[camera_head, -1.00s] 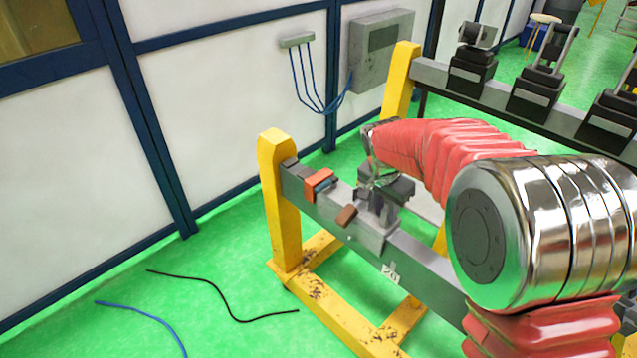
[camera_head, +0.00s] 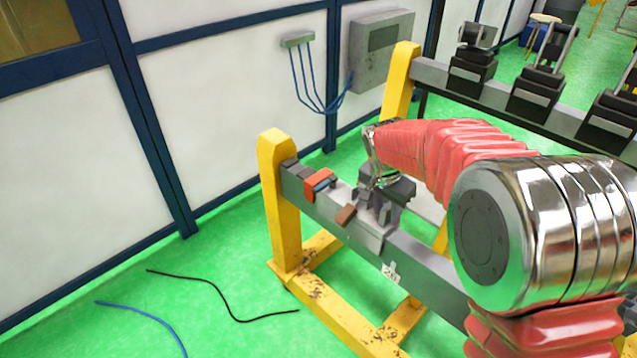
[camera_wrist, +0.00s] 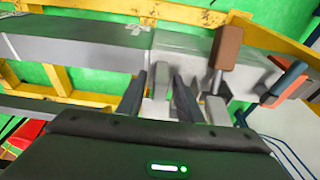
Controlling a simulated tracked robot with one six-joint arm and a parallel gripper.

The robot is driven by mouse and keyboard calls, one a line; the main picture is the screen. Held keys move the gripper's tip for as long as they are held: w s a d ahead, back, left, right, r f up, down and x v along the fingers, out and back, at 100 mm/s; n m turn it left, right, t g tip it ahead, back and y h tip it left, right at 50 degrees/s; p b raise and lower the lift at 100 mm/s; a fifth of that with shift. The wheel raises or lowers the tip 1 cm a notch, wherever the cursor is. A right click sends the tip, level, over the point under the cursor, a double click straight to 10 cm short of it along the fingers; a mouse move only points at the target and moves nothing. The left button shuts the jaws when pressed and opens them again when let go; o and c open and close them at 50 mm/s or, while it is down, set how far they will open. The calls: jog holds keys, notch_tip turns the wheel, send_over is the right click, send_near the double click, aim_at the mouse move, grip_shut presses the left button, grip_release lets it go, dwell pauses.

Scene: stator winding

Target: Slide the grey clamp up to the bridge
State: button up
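The grey clamp (camera_head: 368,236) sits on the grey beam, with a brown handle (camera_head: 346,215) on its near side. In the wrist view the brown handle (camera_wrist: 228,47) stands right of my fingers. The orange-red bridge (camera_head: 319,183) crosses the beam further left, toward the yellow post, with a gap between it and the clamp. It also shows at the right of the wrist view (camera_wrist: 291,80). My gripper (camera_wrist: 160,85) points down at the clamp, its dark fingers apart on either side of a grey upright piece (camera_wrist: 160,78). Contact is unclear. My wrist hides part of the clamp.
The beam (camera_head: 430,270) rests on a yellow stand (camera_head: 281,205). A second beam with several black clamps (camera_head: 472,75) stands behind. A grey wall box (camera_head: 380,50) hangs at the back. Loose cables (camera_head: 225,298) lie on the open green floor at left.

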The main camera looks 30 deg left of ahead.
jog(key=shift+r, duration=0.1)
jog(key=shift+w+d+r+v, duration=0.1)
jog(key=shift+w+v, duration=0.25)
jog(key=shift+v, duration=1.25)
jog(key=shift+w+d+r+v, duration=0.1)
jog(key=shift+w+v, duration=0.25)
jog(key=shift+v, duration=1.25)
jog(key=shift+w+d+r+v, duration=0.15)
jog(key=shift+w+v, duration=0.2)
jog(key=shift+v, duration=1.2)
jog(key=shift+a+n, duration=0.1)
jog(key=shift+n, duration=0.4)
jog(key=s+d+r+n+t, duration=0.1)
jog(key=s+d+r, duration=0.1)
jog(key=s+d, duration=1.1)
jog(key=s+d+r+n+t, duration=0.1)
jog(key=s+d+r+t, duration=0.1)
jog(key=s+d, duration=1.2)
jog(key=shift+s+d+r+y, duration=0.25)
jog(key=shift+d+r+y, duration=0.15)
jog(key=shift+d, duration=1.8)
